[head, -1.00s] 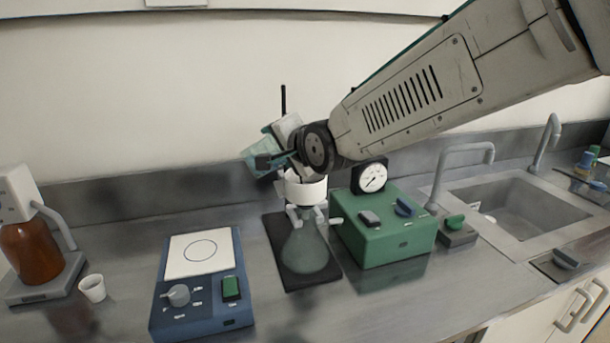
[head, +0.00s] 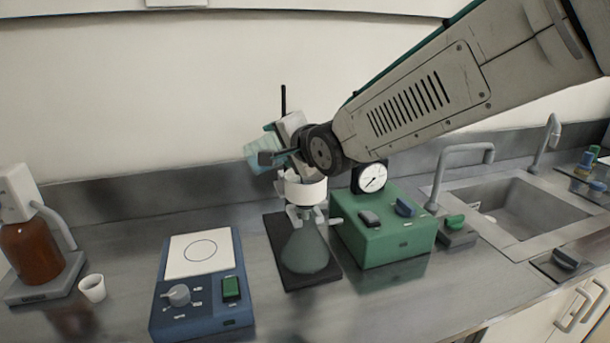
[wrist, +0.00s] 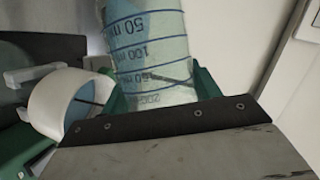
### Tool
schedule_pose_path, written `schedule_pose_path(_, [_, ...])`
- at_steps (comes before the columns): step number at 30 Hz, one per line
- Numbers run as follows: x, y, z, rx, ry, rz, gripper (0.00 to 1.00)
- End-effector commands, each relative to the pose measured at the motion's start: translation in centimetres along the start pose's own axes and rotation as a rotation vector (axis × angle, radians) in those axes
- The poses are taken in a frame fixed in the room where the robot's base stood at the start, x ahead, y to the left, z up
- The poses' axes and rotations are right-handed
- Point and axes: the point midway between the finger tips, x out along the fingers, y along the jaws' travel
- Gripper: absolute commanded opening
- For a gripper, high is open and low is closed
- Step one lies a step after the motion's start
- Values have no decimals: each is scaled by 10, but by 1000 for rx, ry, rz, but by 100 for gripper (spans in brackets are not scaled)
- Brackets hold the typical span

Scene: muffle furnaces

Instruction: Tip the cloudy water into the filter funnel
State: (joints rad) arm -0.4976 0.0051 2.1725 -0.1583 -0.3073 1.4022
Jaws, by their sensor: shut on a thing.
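My gripper (head: 276,146) is shut on a clear beaker (head: 259,153), which it holds tilted above and to the left of the white filter funnel (head: 306,190). In the wrist view the beaker (wrist: 147,38) shows blue graduation marks and lies between my green fingers (wrist: 160,88). The funnel (wrist: 48,98) shows there as a white ring with a bluish inside, left of the beaker. How much water is in the beaker cannot be told. The funnel sits upright on a conical flask (head: 304,252) holding greyish-green liquid. My gripper partly hides the funnel's top.
A green pump box (head: 385,235) with a gauge (head: 372,178) stands right of the flask. A blue hotplate (head: 203,290), a small white cup (head: 93,288) and a brown bottle (head: 32,250) are to the left. A sink (head: 520,215) is at the right.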

Motion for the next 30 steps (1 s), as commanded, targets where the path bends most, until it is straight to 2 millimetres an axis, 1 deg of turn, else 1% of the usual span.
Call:
schedule_pose_path(5, [-1, -1, -2, 50, -11, -19, 15])
schedule_pose_path(16, [-1, -1, -2, 54, -11, -20, 15])
schedule_pose_path(22, [-2, -2, -5, 111, -23, -41, 15])
schedule_pose_path(30, [-2, -2, -4, 116, -25, -43, 15])
